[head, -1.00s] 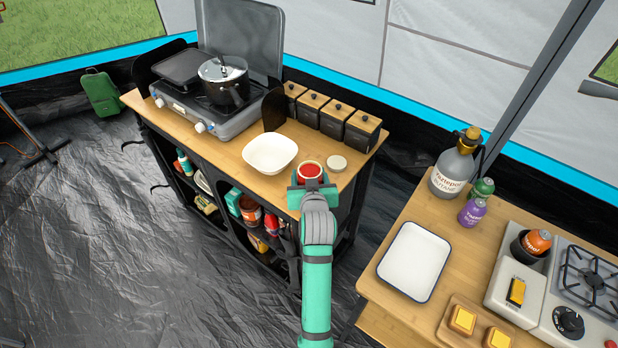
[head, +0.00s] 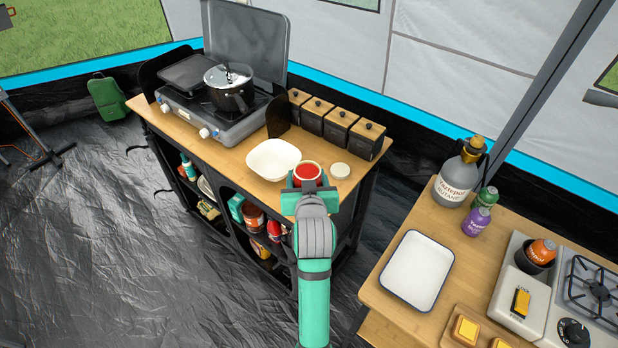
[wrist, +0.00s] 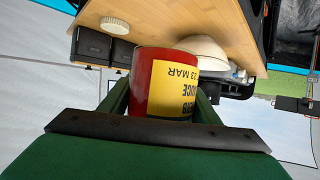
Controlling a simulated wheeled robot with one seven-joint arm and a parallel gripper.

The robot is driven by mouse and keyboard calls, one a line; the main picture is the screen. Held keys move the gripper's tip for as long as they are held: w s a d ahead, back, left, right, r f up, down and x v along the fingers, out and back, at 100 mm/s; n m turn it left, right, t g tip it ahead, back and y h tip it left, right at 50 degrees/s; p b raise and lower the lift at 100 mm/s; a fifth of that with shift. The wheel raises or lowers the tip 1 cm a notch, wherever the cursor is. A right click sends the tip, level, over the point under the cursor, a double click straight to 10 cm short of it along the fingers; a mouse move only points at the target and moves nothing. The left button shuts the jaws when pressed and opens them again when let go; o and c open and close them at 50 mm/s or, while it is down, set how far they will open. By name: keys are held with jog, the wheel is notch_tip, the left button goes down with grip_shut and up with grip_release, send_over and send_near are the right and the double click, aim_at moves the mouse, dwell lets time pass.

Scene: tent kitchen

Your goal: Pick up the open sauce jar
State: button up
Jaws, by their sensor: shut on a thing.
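The open sauce jar (head: 308,171) shows its red sauce from above in the head view, at the front edge of the wooden counter. In the wrist view the jar (wrist: 150,85) is red with a yellow label and sits between the two green fingers. My gripper (head: 309,184) is shut on it. The wrist view is upside down, and I cannot tell whether the jar's base touches the counter. A pale round lid (head: 340,170) lies on the counter right of the jar and also shows in the wrist view (wrist: 115,25).
A white bowl (head: 273,160) stands just left of the jar. Several dark canisters (head: 340,125) line the back right. A pot (head: 230,88) sits on the stove (head: 225,117). A second counter at the right holds a white tray (head: 417,270) and bottles.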

jog(key=s+a+r, duration=0.2)
jog(key=s+r, duration=0.2)
jog(key=s, duration=0.4)
jog(key=shift+s+a+r, duration=0.15)
jog(key=shift+s+a, duration=0.15)
jog(key=shift+a, duration=0.05)
dwell(0.4)
jog(key=shift+s, duration=0.1)
